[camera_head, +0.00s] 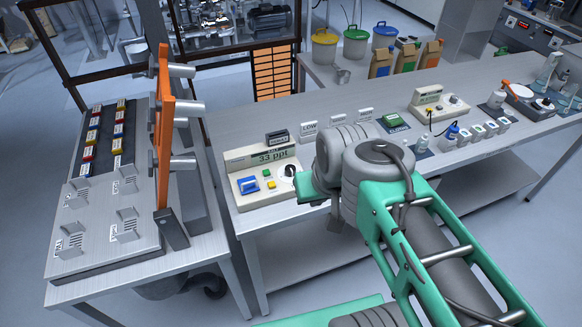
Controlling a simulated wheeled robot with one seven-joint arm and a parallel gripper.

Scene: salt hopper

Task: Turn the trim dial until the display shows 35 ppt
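The salt hopper's control box (262,170) is a cream unit near the front left of the long bench. Its dark display (274,155) reads 33 ppt. The trim dial (290,171) is a small knob with white and black parts at the right of the box's face. A blue switch (248,184), a green button and a yellow button sit left of it. My gripper (300,182) is at the box's right end, close by the dial. My wrist and the gripper's body hide its fingers, so I cannot tell whether it touches the dial or is open.
An orange upright panel (163,130) with grey cylinders stands on the left bench (150,262). Signs marked LOW (310,130) and HIGH stand behind the box. A second cream unit (440,106), bottles and small cups stand to the right. Buckets and bags stand at the back.

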